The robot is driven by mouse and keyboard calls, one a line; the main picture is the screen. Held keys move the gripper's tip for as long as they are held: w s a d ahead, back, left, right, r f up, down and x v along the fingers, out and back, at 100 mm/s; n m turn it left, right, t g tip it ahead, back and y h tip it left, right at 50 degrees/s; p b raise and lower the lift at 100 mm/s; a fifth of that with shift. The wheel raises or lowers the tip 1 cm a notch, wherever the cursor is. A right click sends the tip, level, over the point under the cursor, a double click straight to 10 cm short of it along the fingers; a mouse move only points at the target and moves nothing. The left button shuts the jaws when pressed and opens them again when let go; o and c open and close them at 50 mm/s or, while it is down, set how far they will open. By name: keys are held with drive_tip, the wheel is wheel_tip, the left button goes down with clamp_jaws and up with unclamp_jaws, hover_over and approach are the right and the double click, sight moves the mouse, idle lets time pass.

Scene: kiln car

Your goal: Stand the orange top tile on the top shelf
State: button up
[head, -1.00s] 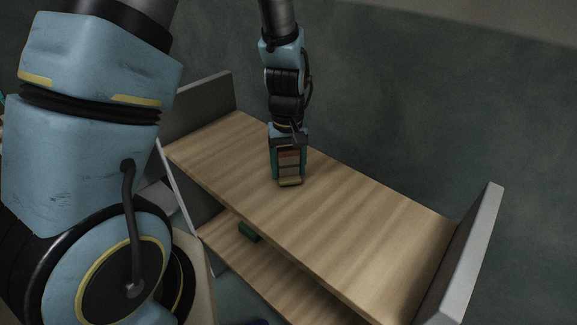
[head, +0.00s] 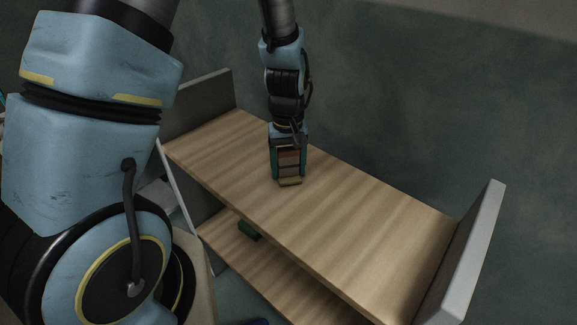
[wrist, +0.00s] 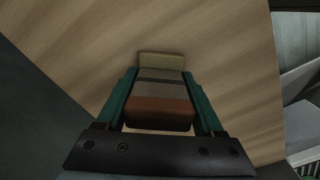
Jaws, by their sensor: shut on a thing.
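The orange-top tile (head: 289,156) is upright between the fingers of my gripper (head: 288,170), over the top shelf (head: 350,215). It has an orange band at its upper end, grey-brown bands below and a yellowish foot. In the wrist view the tile (wrist: 160,112) shows its orange end towards my palm and its yellowish end towards the wood. The teal fingers of my gripper (wrist: 159,75) close on its two sides. The foot is at or very near the shelf board; I cannot tell whether it touches.
A grey end wall (head: 205,102) stands at the left of the shelf and a lighter one (head: 470,255) at the right. A lower shelf (head: 275,275) holds a small green block (head: 249,230). The top board is clear around the tile.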

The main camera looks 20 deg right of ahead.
sight(288, 148)
drive_tip(key=shift+f, duration=0.2)
drive_tip(key=o, duration=1.6)
drive_tip(key=shift+c, duration=0.2)
drive_tip(key=shift+r, duration=0.15)
drive_tip(key=shift+r+p, duration=2.1)
drive_tip(key=shift+r, duration=0.45)
drive_tip(key=shift+w+r+p, duration=0.1)
drive_tip(key=shift+r+p, duration=0.45)
drive_tip(key=shift+r, duration=0.8)
drive_tip(key=shift+r, duration=0.1)
